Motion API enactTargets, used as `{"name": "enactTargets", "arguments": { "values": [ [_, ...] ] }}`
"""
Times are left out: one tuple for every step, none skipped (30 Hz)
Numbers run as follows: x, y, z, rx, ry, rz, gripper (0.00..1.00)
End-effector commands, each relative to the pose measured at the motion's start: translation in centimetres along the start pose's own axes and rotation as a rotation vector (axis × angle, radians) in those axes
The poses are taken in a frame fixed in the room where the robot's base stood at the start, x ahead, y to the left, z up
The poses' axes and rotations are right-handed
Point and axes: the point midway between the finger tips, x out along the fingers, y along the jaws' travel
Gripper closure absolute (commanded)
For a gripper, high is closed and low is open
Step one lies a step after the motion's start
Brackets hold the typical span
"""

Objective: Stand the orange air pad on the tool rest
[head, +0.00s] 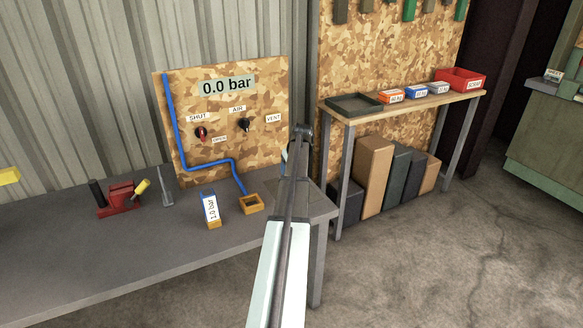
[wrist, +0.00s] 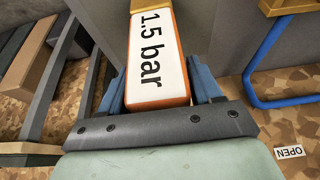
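In the wrist view my gripper (wrist: 158,88) has its two blue fingers on either side of the orange air pad (wrist: 158,55). The fingers look closed against its sides. The pad has a white face marked "1.5 bar" and its far end reaches the top of the frame. The grey bench (wrist: 225,25) lies behind it; I cannot tell whether the pad touches it.
A block marked "1.0 bar" (head: 210,210) and an open orange square holder (head: 251,204) with a blue hose (head: 205,165) stand on the bench. A red vise-like tool (head: 120,197) is further left. The shelf (head: 405,103) carries a black tray (head: 353,105), small boxes and a red bin (head: 460,79).

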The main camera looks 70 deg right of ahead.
Motion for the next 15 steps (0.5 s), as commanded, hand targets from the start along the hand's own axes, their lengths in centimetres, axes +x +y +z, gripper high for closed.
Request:
{"name": "enactTargets", "arguments": {
  "values": [
    [-0.01,0.00,-0.01,0.000,0.000,0.000,0.31],
    [-0.01,0.01,-0.01,0.000,0.000,0.000,0.28],
    [-0.02,0.01,-0.01,0.000,0.000,0.000,0.24],
    [-0.02,0.01,-0.01,0.000,0.000,0.000,0.21],
    [-0.02,0.01,-0.01,0.000,0.000,0.000,0.18],
    [-0.02,0.01,-0.01,0.000,0.000,0.000,0.17],
    [-0.02,0.01,-0.01,0.000,0.000,0.000,0.17],
    [-0.02,0.01,-0.01,0.000,0.000,0.000,0.17],
    [-0.03,0.00,-0.02,0.000,0.000,0.000,0.17],
    [-0.03,0.00,-0.01,0.000,0.000,0.000,0.17],
    [-0.03,0.00,-0.01,0.000,0.000,0.000,0.17],
    [-0.05,0.00,-0.03,0.000,0.000,0.000,0.17],
    [-0.10,0.00,-0.05,0.000,0.000,0.000,0.17],
    [-0.18,0.01,-0.09,0.000,0.000,0.000,0.17],
    [-0.35,0.01,-0.16,0.000,0.000,0.000,0.17]
  ]
}}
